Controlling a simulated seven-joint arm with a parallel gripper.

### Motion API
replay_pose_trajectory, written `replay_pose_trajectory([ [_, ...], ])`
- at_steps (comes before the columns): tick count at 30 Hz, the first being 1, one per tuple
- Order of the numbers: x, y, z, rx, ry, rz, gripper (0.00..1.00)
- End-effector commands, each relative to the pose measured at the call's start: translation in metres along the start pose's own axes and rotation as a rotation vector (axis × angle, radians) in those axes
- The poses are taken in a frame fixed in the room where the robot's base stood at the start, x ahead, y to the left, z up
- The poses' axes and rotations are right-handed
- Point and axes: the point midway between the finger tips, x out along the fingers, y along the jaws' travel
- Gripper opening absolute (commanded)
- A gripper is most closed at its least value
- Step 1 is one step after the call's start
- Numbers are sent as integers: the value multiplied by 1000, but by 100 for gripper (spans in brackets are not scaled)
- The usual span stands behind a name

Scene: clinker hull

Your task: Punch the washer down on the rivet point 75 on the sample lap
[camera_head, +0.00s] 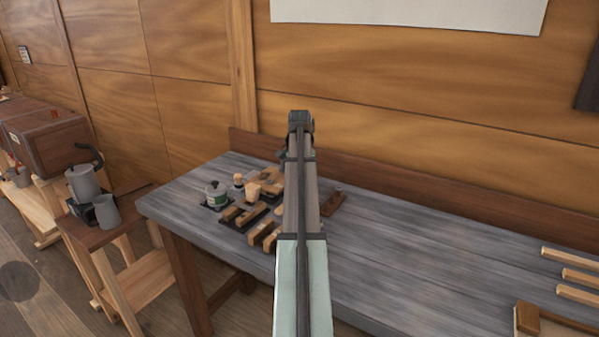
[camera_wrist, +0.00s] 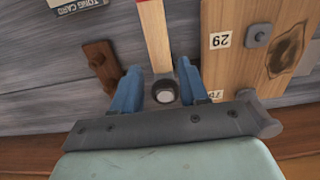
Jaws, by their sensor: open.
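In the wrist view my gripper (camera_wrist: 160,88) has its two blue fingers apart. A dark round piece with a pale centre (camera_wrist: 165,94) shows between them; I cannot tell if it is a tool end, nor whether the fingers touch it. On the right is a wooden board, likely the sample lap (camera_wrist: 238,75), with an upside-down label that seems to read 29 (camera_wrist: 219,40) and a grey round fitting (camera_wrist: 258,34). A second label (camera_wrist: 215,94) is partly hidden by my gripper. Rivet point 75 and a washer cannot be made out. In the head view my arm hides the gripper.
A pale wooden strip (camera_wrist: 155,30) runs up from between the fingers. A dark wooden piece (camera_wrist: 101,62) lies left. In the head view, wooden blocks (camera_head: 236,215) and a jar (camera_head: 216,194) stand on the grey bench (camera_head: 410,235). Its middle right is clear; sticks (camera_head: 568,258) lie far right.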

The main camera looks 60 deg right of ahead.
Motion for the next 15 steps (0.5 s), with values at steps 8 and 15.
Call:
replay_pose_trajectory([
  [8, 28, 0, 1, -1, 0, 0, 44],
  [15, 45, 0, 0, -1, 0, 0, 44],
])
